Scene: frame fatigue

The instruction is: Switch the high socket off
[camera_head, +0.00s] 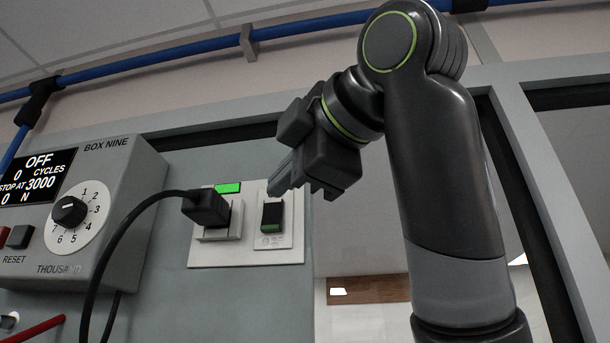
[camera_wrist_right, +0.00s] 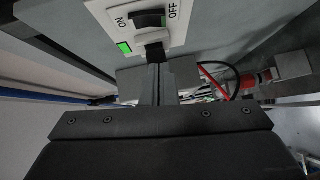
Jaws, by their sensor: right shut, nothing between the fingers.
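The high socket is a white wall plate (camera_head: 245,255) on a grey panel. A black plug (camera_head: 205,207) sits in its left part, under a lit green indicator (camera_head: 228,188). A dark rocker switch (camera_head: 271,216) is at its right, with some green at its lower end. In the right wrist view the rocker (camera_wrist_right: 150,19) lies between the words ON and OFF, and the green light (camera_wrist_right: 124,47) shows. My right gripper (camera_head: 274,190) is shut and empty, its tips by the rocker's upper end; I cannot tell whether they touch. My left gripper is out of view.
A grey control box (camera_head: 120,190) labelled BOX NINE, with a dial (camera_head: 70,211) and a display reading OFF, stands left of the socket. A blue pipe (camera_head: 190,47) runs above.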

